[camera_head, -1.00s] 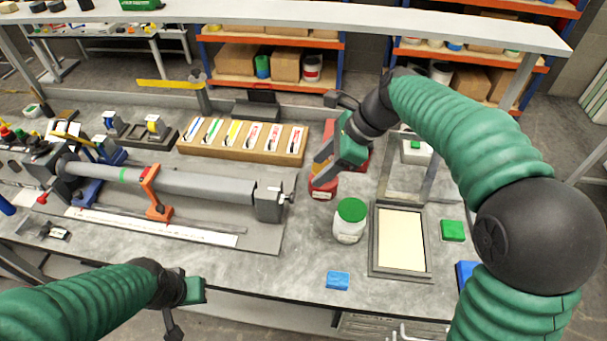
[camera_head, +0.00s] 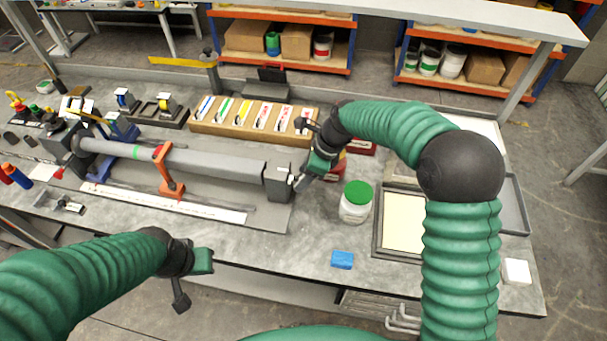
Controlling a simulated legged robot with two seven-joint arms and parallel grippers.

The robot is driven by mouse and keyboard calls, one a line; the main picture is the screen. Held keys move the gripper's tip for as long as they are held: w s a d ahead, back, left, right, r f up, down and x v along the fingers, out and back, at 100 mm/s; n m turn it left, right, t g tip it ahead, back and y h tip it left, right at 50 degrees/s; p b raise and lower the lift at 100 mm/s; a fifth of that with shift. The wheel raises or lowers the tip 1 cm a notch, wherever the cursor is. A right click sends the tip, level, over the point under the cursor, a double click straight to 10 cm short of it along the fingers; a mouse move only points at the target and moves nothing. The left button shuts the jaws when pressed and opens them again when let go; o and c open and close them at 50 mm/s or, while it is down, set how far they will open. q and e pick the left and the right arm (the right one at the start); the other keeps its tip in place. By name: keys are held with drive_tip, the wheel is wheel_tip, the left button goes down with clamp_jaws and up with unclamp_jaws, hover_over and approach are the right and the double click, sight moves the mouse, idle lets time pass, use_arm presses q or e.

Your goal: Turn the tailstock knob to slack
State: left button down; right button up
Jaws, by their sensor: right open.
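The grey tailstock block (camera_head: 278,182) stands at the right end of a long grey tube (camera_head: 215,162) on the bench fixture. Its small knob (camera_head: 296,180) is on the block's right face and is partly hidden by my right gripper. My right gripper (camera_head: 302,183) is open, with its fingers pointing down and left at the knob. I cannot tell whether the fingers touch it. My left gripper (camera_head: 192,282) hangs low in front of the bench, away from the fixture. Its jaw state is unclear.
A green-lidded jar (camera_head: 356,202) stands right of the tailstock, with a red container (camera_head: 334,167) behind my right gripper. A wooden rack (camera_head: 250,127) lies behind the tube. A blue block (camera_head: 342,260) lies near the front edge. A framed cream panel (camera_head: 403,222) lies farther right.

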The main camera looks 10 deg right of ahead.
drive_tip(key=shift+f, duration=0.2)
clamp_jaws()
idle(0.4)
drive_tip(key=shift+s+a+f+n+t+h+b, duration=0.15)
drive_tip(key=shift+n+t+h+b, duration=0.1)
drive_tip(key=shift+t+b, duration=0.8)
drive_tip(key=shift+s+r+n+t+h+b, duration=0.1)
drive_tip(key=shift+s+n+t+h+b, duration=0.15)
drive_tip(key=shift+t+b, duration=0.85)
drive_tip(key=shift+s+a+f+n+t+h+b, duration=0.1)
drive_tip(key=shift+n+t+h+b, duration=0.15)
drive_tip(key=shift+t+b, duration=0.8)
drive_tip(key=shift+d, duration=0.1)
unclamp_jaws()
